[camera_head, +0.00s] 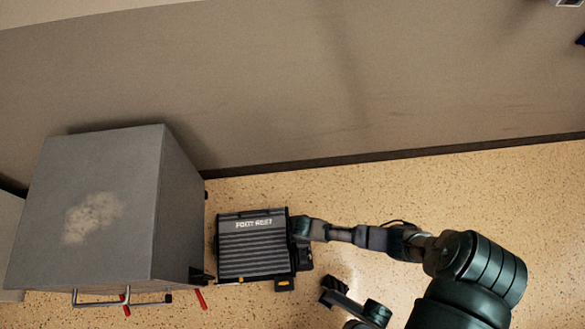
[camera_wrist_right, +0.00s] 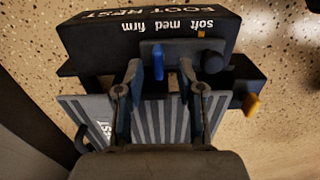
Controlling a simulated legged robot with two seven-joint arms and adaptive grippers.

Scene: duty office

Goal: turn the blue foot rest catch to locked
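The foot rest (camera_head: 253,250), a dark ribbed box with white lettering, lies on the floor beside the grey cabinet. In the right wrist view its dark side (camera_wrist_right: 110,35) reads "soft med firm". The blue catch (camera_wrist_right: 158,62), a small upright lever, stands out from a grey plate below that lettering. My right gripper (camera_wrist_right: 163,78) is open, its fingertips apart, with the catch near the gap between them; contact cannot be told. In the head view my right gripper (camera_head: 302,229) is at the foot rest's right side and hides the catch.
A grey cabinet (camera_head: 100,200) stands close left of the foot rest, with red parts at its base. A dark round knob (camera_wrist_right: 212,60) and a yellow tab (camera_wrist_right: 250,104) sit right of the catch. A wall is behind; the speckled floor (camera_head: 450,190) is clear at right.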

